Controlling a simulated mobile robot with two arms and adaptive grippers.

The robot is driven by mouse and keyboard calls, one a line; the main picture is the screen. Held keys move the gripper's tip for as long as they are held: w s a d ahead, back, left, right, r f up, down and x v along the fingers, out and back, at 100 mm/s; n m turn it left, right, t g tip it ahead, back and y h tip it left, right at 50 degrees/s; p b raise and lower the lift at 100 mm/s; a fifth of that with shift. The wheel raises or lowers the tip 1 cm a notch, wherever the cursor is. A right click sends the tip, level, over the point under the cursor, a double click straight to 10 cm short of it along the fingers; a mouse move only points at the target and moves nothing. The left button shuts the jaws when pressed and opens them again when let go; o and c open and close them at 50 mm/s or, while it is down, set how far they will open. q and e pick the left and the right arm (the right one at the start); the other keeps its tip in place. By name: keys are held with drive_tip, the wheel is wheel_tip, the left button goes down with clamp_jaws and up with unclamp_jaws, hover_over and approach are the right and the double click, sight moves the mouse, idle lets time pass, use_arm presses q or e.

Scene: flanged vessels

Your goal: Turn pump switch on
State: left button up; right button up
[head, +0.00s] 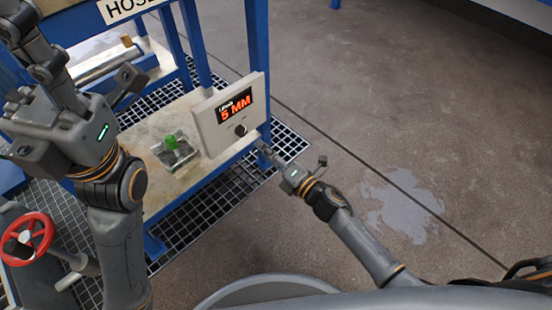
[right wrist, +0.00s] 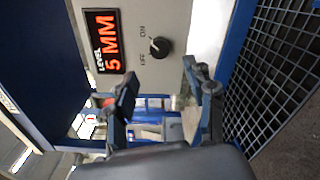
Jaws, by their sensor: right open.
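The pump switch is a black round knob (head: 240,130) on a pale panel (head: 207,126), below a red-lit display (head: 234,106) reading 5 MM. In the right wrist view the knob (right wrist: 161,47) has a white pointer mark and ON and OFF labels beside it. I cannot tell exactly which label it points at. My right gripper (head: 293,157) is open and empty, in front of the panel and slightly right of the knob. In the right wrist view its fingers (right wrist: 160,72) are spread below the knob, apart from it. My left gripper (head: 75,110) is raised at the left, away from the panel.
The panel is fixed to a blue frame (head: 258,40) with a pale shelf (head: 165,125) over black grating (head: 200,205). A red handwheel (head: 27,238) is at lower left. The floor at right is clear.

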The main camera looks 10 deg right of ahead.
drive_tip(key=v, duration=0.4)
idle(0.4)
